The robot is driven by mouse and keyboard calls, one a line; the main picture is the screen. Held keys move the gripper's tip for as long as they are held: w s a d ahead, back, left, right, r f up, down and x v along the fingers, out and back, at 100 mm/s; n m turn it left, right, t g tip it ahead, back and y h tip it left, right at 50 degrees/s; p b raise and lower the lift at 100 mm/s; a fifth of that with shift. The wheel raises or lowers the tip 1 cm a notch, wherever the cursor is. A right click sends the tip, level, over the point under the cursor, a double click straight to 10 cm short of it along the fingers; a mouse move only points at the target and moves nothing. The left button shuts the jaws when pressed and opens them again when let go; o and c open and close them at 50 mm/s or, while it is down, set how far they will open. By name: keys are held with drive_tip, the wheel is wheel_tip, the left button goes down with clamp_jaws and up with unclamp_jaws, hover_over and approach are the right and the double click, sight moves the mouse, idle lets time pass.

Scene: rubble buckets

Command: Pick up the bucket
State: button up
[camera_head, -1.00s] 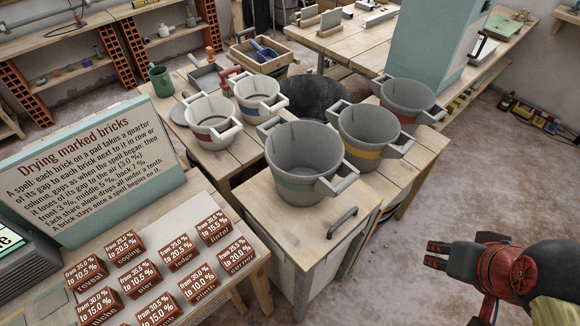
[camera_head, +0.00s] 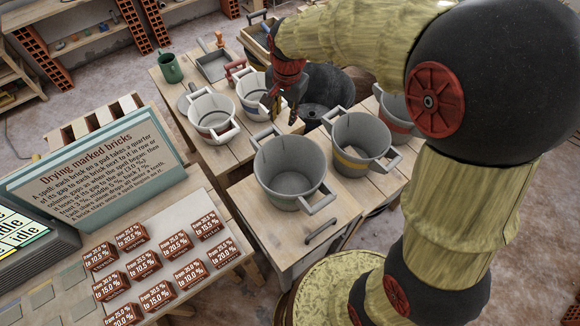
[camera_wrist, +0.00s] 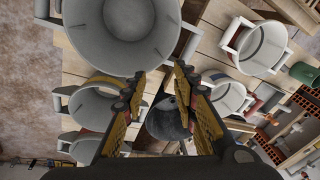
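Several grey and white buckets with side handles stand on wooden tables. In the head view, a grey bucket with a green band (camera_head: 287,178) stands on the front cabinet. A grey bucket with a yellow band (camera_head: 350,163) is right of it, and a red-banded grey one (camera_head: 392,112) is partly behind my arm. My gripper (camera_head: 281,112) points down, open and empty, above the far side of the green-banded bucket. In the wrist view, my open fingers (camera_wrist: 160,71) frame the area beside a large bucket's rim and handle (camera_wrist: 187,42).
A black tub (camera_head: 318,108) stands behind the buckets. A green mug (camera_head: 170,68) and a grey tray (camera_head: 215,66) are at the back left. A sign board (camera_head: 95,165) and several marked bricks (camera_head: 143,264) occupy the left table.

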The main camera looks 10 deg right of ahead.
drive_tip(key=w+a+f+m+g+p, duration=0.1)
drive_tip(key=w+a+f+m+p, duration=0.15)
drive_tip(key=w+p, duration=0.25)
drive_tip(key=m+g+p, duration=0.1)
drive_tip(key=m+p, duration=0.1)
drive_tip(key=p, duration=0.1)
hover_over(263, 132)
drive_tip(key=f, duration=0.5)
drive_tip(key=shift+s+d+f, duration=0.2)
drive_tip(key=shift+s+f, duration=0.1)
drive_tip(key=shift+f, duration=0.1)
drive_tip(key=shift+a+f+p, duration=0.15)
drive_tip(key=shift+f+p, duration=0.25)
drive_tip(key=shift+f, duration=0.3)
drive_tip(key=f, duration=0.5)
drive_tip(key=f+p, duration=0.1)
drive_tip(key=f, duration=0.1)
drive_tip(key=shift+w+a+f, duration=0.1)
drive_tip(key=shift+w+f, duration=0.1)
drive_tip(key=shift+w, duration=0.05)
clamp_jaws()
